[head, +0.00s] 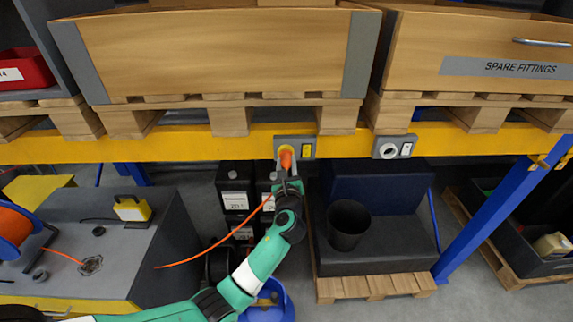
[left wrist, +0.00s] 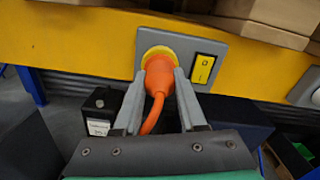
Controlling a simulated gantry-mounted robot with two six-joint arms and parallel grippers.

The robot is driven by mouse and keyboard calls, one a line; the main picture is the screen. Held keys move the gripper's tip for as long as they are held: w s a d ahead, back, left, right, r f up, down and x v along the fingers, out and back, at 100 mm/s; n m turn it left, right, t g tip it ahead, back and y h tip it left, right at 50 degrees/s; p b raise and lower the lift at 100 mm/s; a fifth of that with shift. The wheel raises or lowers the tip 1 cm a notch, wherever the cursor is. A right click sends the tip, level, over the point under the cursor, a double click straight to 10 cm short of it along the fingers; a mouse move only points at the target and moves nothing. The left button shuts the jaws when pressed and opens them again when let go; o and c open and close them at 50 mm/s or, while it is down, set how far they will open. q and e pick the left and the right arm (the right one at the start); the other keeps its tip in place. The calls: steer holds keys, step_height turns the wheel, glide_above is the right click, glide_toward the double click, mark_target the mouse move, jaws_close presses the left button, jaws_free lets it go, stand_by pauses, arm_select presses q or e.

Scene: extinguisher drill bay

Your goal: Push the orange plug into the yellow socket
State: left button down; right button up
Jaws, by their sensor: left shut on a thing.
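The orange plug (head: 286,160) is at the yellow socket on the grey outlet plate (head: 308,147) of the yellow beam. In the left wrist view the orange plug (left wrist: 160,77) has its front end at the yellow socket (left wrist: 158,53), whose rim shows above it. I cannot tell how deep the plug sits. My left gripper (head: 288,180) is shut on the plug; in the left wrist view its fingers (left wrist: 163,82) lie on both sides of it. The orange cord (head: 215,245) trails down to the left. My right gripper is not in view.
A second outlet plate with a white socket (head: 390,149) is to the right on the yellow beam (head: 190,148). Black batteries (head: 234,190) stand below. A dark bin (head: 348,224) is to the right, and an orange cable reel (head: 14,228) to the left.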

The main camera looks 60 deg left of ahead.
arm_select(q)
steer(key=shift+a, duration=0.15)
steer(key=shift+c, duration=2)
jaws_free()
steer(key=shift+a, duration=0.1)
steer(key=shift+p+v, duration=0.85)
steer(key=shift+v, duration=0.15)
steer(key=shift+p+v, duration=1.4)
steer(key=shift+v, duration=1.05)
steer(key=shift+p+v, duration=0.75)
steer(key=shift+v, duration=0.35)
steer(key=shift+w+r, duration=0.1)
